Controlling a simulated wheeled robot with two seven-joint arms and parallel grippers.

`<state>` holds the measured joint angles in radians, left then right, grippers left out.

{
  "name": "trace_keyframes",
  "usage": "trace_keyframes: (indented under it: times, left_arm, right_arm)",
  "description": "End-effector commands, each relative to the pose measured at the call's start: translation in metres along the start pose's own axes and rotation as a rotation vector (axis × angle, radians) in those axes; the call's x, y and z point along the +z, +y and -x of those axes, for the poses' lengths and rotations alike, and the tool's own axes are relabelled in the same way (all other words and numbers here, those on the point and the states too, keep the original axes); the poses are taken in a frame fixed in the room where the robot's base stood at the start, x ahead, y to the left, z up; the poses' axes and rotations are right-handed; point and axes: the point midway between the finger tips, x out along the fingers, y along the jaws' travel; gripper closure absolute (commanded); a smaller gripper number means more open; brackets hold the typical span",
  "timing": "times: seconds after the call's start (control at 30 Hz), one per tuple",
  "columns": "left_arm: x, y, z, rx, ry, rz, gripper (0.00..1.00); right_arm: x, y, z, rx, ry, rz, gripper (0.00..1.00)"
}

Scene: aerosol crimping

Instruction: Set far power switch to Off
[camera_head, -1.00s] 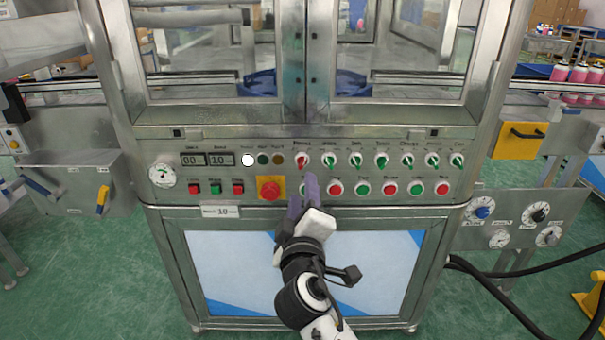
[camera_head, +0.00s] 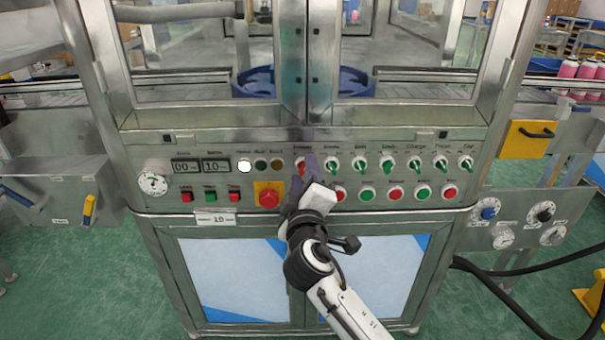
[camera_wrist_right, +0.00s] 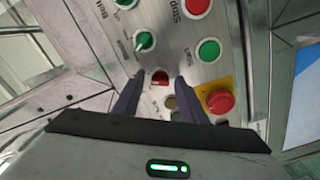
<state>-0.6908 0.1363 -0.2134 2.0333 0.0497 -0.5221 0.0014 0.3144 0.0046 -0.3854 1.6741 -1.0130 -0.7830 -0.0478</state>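The red rotary power switch (camera_head: 299,168) is at the left end of the upper row of knobs on the steel panel. Its knob face is red, while the other knobs in the row are green. My right gripper (camera_head: 303,164) is at this switch, with its dark fingers partly covering it. In the right wrist view the red switch (camera_wrist_right: 160,77) shows between the two spread fingertips (camera_wrist_right: 161,84). The fingers look apart, and I cannot tell whether either touches the knob. The switch's pointer angle is hard to read. My left gripper is not in view.
A green knob (camera_head: 330,164) is just right of the switch. A red emergency button on a yellow plate (camera_head: 269,196) is below left. Push buttons (camera_head: 367,195) line the lower row. A lit white lamp (camera_head: 245,166) and digital displays (camera_head: 216,166) are to the left.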

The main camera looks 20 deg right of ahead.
Motion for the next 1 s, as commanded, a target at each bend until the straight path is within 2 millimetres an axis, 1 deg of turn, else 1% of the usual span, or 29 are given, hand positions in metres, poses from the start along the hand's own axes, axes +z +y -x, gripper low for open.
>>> trace_keyframes:
  times: [0.03,0.17,0.2,0.37,0.57,0.77,0.87,1.0]
  left_arm:
    - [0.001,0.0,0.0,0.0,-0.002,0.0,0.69]
    - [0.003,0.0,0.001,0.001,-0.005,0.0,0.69]
    - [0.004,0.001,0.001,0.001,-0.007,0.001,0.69]
    - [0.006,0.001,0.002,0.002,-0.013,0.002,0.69]
    - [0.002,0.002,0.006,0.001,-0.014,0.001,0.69]
    - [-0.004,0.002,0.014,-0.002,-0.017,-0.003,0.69]
    - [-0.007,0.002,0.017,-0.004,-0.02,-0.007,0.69]
    - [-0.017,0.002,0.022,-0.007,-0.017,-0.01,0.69]
  right_arm:
    - [0.0,0.0,0.0,0.0,0.0,0.0,0.71]
    - [0.0,0.0,0.0,0.0,0.0,0.0,0.93]
    - [0.0,0.0,0.0,0.0,0.0,0.0,1.0]
    - [0.0,0.0,0.0,-0.001,0.0,0.005,1.0]
    - [-0.001,0.001,0.001,-0.001,0.0,0.055,1.0]
    - [-0.002,0.002,0.001,-0.002,0.0,0.178,1.0]
    - [-0.002,0.003,0.001,-0.002,0.0,0.265,1.0]
    - [-0.002,0.003,0.0,-0.002,-0.001,0.397,1.0]
